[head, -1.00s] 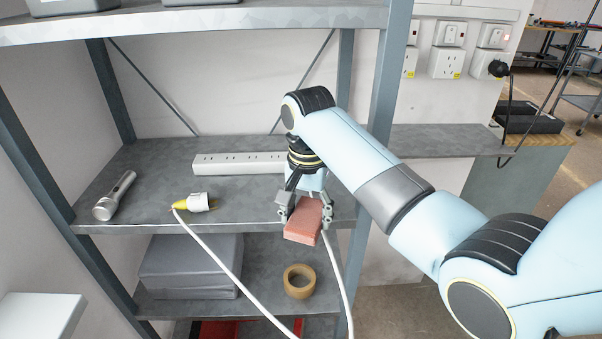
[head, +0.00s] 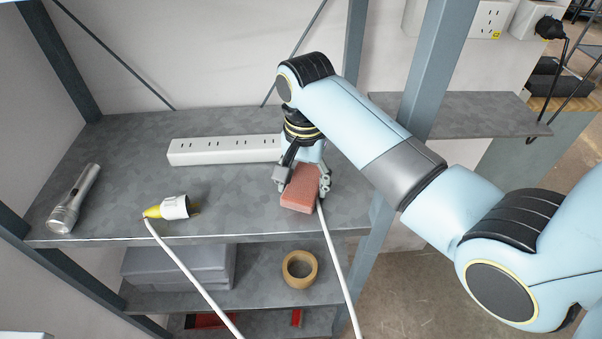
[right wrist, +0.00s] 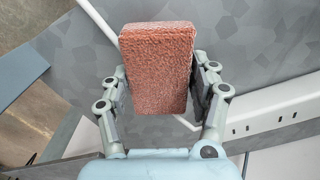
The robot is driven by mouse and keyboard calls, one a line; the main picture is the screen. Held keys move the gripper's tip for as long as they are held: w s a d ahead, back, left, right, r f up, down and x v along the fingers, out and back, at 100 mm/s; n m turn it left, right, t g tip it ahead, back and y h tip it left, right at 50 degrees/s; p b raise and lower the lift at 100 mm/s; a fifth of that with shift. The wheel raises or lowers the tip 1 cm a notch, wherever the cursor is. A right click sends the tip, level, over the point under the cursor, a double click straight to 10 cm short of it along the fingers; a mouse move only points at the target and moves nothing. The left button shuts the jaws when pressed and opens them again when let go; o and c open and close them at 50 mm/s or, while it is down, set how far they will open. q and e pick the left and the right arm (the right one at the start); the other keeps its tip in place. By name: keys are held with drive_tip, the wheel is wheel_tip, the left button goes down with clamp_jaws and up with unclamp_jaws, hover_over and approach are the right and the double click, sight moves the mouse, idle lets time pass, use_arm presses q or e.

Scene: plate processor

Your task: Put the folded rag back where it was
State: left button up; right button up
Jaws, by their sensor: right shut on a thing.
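The folded rag (head: 301,189) is a reddish, block-shaped cloth. My right gripper (head: 302,181) is shut on it, with a finger on each side, above the grey middle shelf (head: 240,205) near its front right. In the right wrist view the rag (right wrist: 158,68) sits between the two fingers (right wrist: 160,90), its broad face towards the camera. I cannot tell whether the rag touches the shelf. A white cable runs close by the rag, partly hidden behind it. My left gripper is not in view.
A white power strip (head: 225,150) lies behind the gripper. A flashlight (head: 73,199) and a yellow-and-white plug (head: 172,207) lie on the left of the shelf. A tape roll (head: 299,269) and a grey case (head: 180,266) are on the shelf below. The shelf between plug and rag is clear.

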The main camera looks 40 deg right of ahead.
sight(305, 185)
drive_tip(key=o, duration=0.6)
drive_tip(key=shift+s+f, duration=0.1)
drive_tip(key=shift+s, duration=0.1)
drive_tip(key=shift+o, duration=1.4)
drive_tip(key=shift+s+a, duration=0.1)
drive_tip(key=shift+s, duration=0.1)
drive_tip(key=shift+o, duration=1.1)
drive_tip(key=shift+s, duration=0.1)
drive_tip(key=shift+w, duration=0.25)
wheel_tip(305, 185, up, 8)
drive_tip(key=shift+s+f+b, duration=0.1)
drive_tip(key=shift+s+b, duration=0.05)
drive_tip(key=shift+b, duration=0.35)
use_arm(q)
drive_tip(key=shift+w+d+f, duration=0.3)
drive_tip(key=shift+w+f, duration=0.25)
use_arm(e)
drive_tip(key=shift+f, duration=0.1)
